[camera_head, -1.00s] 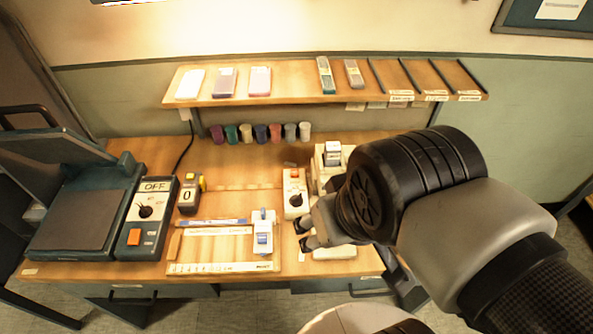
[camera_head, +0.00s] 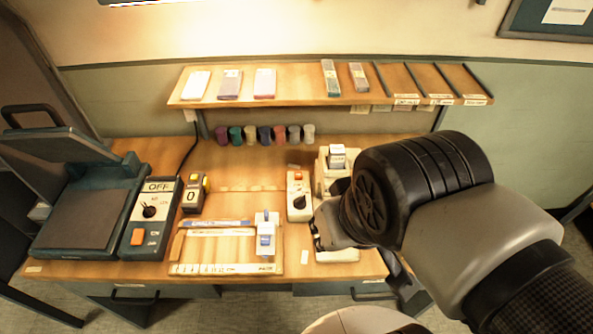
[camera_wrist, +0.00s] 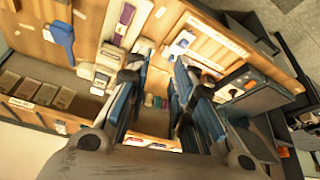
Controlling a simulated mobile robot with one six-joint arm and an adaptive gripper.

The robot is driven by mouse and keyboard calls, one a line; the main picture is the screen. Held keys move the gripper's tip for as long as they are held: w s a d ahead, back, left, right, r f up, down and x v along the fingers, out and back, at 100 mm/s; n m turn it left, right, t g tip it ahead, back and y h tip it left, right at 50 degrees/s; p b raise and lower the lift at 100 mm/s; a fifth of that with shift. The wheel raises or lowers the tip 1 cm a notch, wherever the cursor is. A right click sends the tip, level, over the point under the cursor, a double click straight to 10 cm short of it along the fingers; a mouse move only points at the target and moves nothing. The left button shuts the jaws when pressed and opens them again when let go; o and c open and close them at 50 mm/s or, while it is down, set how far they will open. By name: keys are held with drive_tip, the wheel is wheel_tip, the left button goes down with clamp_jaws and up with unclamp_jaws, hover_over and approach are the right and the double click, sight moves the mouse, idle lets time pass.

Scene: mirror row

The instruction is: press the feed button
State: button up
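A white box (camera_head: 299,196) with a small red-orange button (camera_head: 297,176) and a black knob stands on the bench, left of my gripper. A larger orange button (camera_head: 138,237) is on the dark control box (camera_head: 150,215) marked OFF. I cannot read which button is labelled feed. My gripper (camera_head: 318,236) is low over the bench, right of and nearer than the white box, and appears apart from its button. In the wrist view my gripper (camera_wrist: 161,58) has its two fingers spread with nothing between them. My wrist partly hides the pale device (camera_head: 323,182) behind it.
A press (camera_head: 75,222) with a raised lid stands at the left. A counter (camera_head: 192,196) reads 0. A blue and white tool (camera_head: 266,232) sits on a ruled board. Several coloured cups (camera_head: 264,135) line the back under the shelf (camera_head: 300,92).

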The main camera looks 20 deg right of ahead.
clamp_jaws()
idle(1.2)
